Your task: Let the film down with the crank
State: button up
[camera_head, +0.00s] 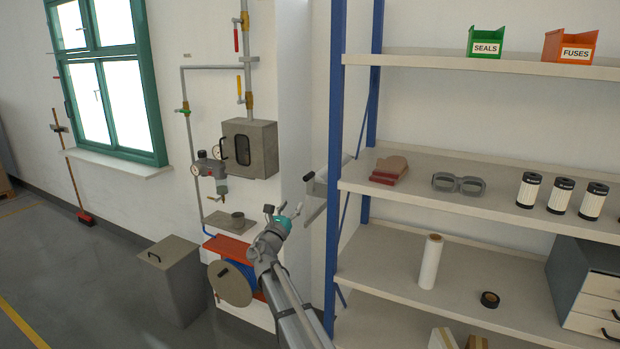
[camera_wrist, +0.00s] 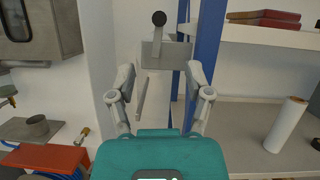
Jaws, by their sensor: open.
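A crank with a black knob (camera_head: 308,177) shows beside the blue shelf upright. In the wrist view the knob (camera_wrist: 159,18) is at the top centre, on a grey arm in front of a grey box (camera_wrist: 160,53). A thin grey bar (camera_wrist: 140,97) slants below the box. My gripper (camera_head: 284,209) is open and empty, below and left of the crank in the head view. In the wrist view my gripper (camera_wrist: 159,72) has its fingers spread on either side of the box, with the knob beyond them. I cannot make out any hanging film.
A shelf unit with a blue upright (camera_head: 334,150) stands close on the right. It holds a white roll (camera_head: 430,261), black tape (camera_head: 490,299) and goggles (camera_head: 459,184).

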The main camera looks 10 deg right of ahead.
aim_at(308, 177)
jog(key=p+x, duration=0.5)
jog(key=x, duration=0.8)
jog(key=shift+w+d+r, duration=0.1)
jog(key=shift+w+r, duration=0.05)
grip_shut()
